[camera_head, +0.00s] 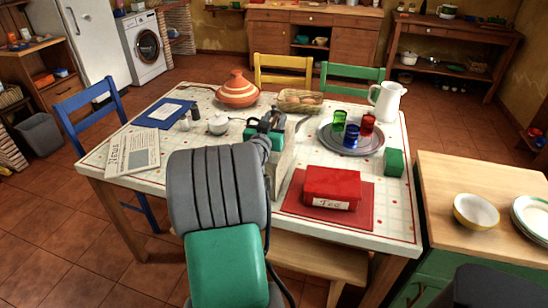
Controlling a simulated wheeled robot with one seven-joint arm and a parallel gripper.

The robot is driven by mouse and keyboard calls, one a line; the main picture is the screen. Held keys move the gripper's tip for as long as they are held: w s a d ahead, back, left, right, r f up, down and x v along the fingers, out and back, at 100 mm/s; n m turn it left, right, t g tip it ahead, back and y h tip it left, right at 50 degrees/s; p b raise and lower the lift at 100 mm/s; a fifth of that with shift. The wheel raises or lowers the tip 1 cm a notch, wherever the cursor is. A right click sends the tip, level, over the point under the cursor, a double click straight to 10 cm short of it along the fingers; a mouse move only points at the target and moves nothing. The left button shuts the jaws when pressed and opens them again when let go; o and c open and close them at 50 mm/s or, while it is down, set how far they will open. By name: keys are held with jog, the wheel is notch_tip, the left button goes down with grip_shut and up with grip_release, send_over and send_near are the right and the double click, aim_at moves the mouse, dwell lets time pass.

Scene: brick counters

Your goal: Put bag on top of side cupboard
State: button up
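My gripper (272,126) is over the middle of the dining table (230,160), mostly behind my own grey and green arm. A pale, upright thing (285,160) that looks like a bag stands just beside and below it, partly hidden by the arm. I cannot tell whether the fingers touch it or how wide they are apart. A low green cupboard with a light wooden top (450,182) stands at the right, beside the table. I cannot tell for sure that it is the side cupboard.
A red tea tin (332,187), a tray (331,146) with coloured glasses, a white jug (386,103), a green box (393,162) and a tagine (237,91) crowd the table. The cupboard top holds a bowl (476,211) and plates (533,214); its left part is clear.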

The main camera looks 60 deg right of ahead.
jog(key=shift+c, duration=0.4)
grip_shut()
jog(key=shift+f, duration=0.1)
dwell(0.6)
dwell(0.3)
